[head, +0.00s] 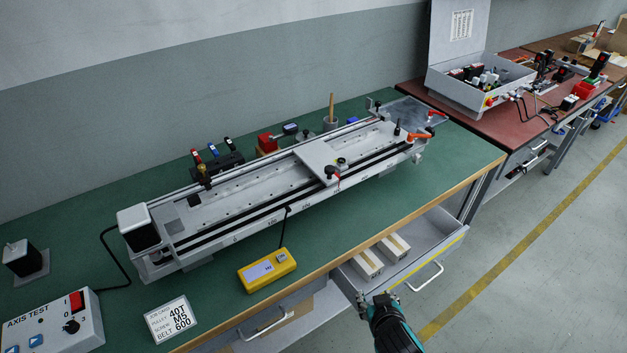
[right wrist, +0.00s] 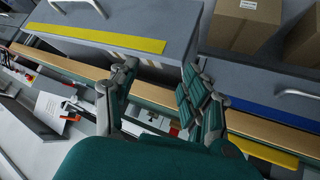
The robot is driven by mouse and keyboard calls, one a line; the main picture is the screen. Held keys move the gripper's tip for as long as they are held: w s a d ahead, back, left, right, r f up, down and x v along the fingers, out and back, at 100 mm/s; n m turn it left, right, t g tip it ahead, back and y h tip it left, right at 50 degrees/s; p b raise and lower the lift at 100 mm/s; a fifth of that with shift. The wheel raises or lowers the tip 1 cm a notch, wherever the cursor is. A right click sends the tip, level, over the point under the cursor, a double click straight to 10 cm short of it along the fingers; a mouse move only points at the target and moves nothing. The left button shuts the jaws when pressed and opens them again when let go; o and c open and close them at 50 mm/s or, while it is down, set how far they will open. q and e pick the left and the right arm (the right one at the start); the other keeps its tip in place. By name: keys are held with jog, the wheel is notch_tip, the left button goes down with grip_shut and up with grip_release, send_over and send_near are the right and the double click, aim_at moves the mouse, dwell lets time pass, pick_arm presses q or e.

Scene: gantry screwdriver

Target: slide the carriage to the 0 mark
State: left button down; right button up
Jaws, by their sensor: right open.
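The gantry (head: 230,204) is a long silver rail unit lying diagonally on the green bench. Its carriage (head: 318,155), a flat light plate with small dark and red-tipped knobs, sits right of the rail's middle. My right gripper (head: 374,301) is in front of the bench by the pulled-out drawer, well below and apart from the carriage. In the right wrist view the right gripper (right wrist: 163,92) has its fingers spread with nothing held between them. My left gripper is out of view.
The open drawer (head: 440,247) holds small boxes. A yellow readout box (head: 267,270), a job card (head: 170,319) and an axis test box (head: 58,325) stand on the bench (head: 345,234). A motor block (head: 138,228) caps the rail's left end. Orange-handled clamp (head: 420,137) is at the right.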

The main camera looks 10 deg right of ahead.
jog(key=w+a+r+t, duration=0.1)
jog(key=w+r+t, duration=0.3)
jog(key=w+r, duration=0.35)
jog(key=t+y+b, duration=0.1)
jog(key=t+y, duration=0.1)
jog(key=t, duration=0.3)
send_near(330, 174)
pick_arm(q)
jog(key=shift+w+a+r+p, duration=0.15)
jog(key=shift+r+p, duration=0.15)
jog(key=shift+p, duration=0.65)
pick_arm(e)
jog(key=w, duration=1.1)
jog(key=shift+w+d+r, duration=0.15)
jog(key=shift+w+r, duration=0.05)
jog(key=shift+r, duration=0.15)
jog(key=shift+c, duration=0.2)
jog(key=c, duration=0.9)
grip_shut()
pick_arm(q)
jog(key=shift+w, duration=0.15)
pick_arm(e)
jog(key=shift+w+f, duration=0.1)
jog(key=shift+f, duration=0.15)
